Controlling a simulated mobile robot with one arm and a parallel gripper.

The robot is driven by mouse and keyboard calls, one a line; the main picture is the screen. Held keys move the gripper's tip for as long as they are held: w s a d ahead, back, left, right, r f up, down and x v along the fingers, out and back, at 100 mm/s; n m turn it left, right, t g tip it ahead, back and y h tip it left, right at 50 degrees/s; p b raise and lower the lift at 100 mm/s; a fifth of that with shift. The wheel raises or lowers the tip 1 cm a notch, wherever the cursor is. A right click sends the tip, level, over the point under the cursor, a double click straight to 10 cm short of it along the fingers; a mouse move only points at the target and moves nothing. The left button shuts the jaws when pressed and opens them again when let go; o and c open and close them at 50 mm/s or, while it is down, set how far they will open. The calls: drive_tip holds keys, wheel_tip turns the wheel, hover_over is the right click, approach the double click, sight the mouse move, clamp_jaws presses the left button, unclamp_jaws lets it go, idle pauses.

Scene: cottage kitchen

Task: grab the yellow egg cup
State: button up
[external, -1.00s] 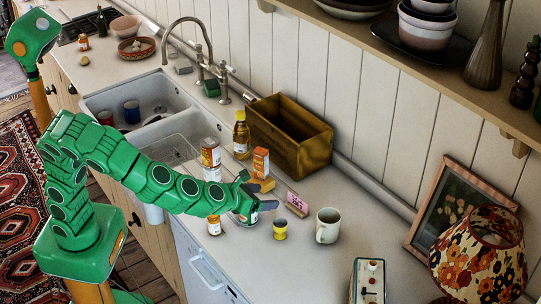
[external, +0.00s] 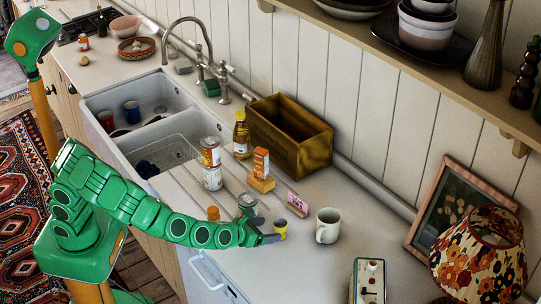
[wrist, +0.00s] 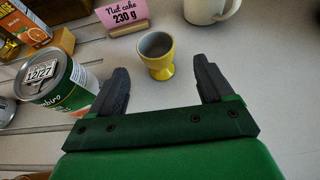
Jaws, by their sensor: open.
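The yellow egg cup (wrist: 157,58) stands upright on the counter, with a grey inside. In the wrist view it is just ahead of my gripper (wrist: 164,82), between the lines of its two dark fingers and nearer the left one. My gripper is open and empty, low over the counter. In the external view the egg cup (external: 280,229) is at the tip of my gripper (external: 271,233), partly hidden by a finger. I cannot tell whether a finger touches it.
A pink "Nut cake" card (wrist: 122,18) and a white mug (wrist: 205,8) stand behind the egg cup. An orange carton (external: 261,163) and stacked cans (external: 212,178) are further left.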

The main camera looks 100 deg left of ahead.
sight(274, 227)
drive_tip(key=shift+a+r+x, duration=0.1)
drive_tip(key=shift+x, duration=1.2)
drive_tip(key=shift+a+r+x, duration=0.1)
drive_tip(key=shift+a+x, duration=0.05)
drive_tip(key=shift+x, duration=1.2)
drive_tip(key=shift+w+a+f, duration=0.25)
drive_tip(key=shift+w+a, duration=0.05)
drive_tip(key=shift+w, duration=0.05)
drive_tip(key=c, duration=1.1)
drive_tip(key=shift+o, duration=0.2)
drive_tip(key=shift+r, duration=0.1)
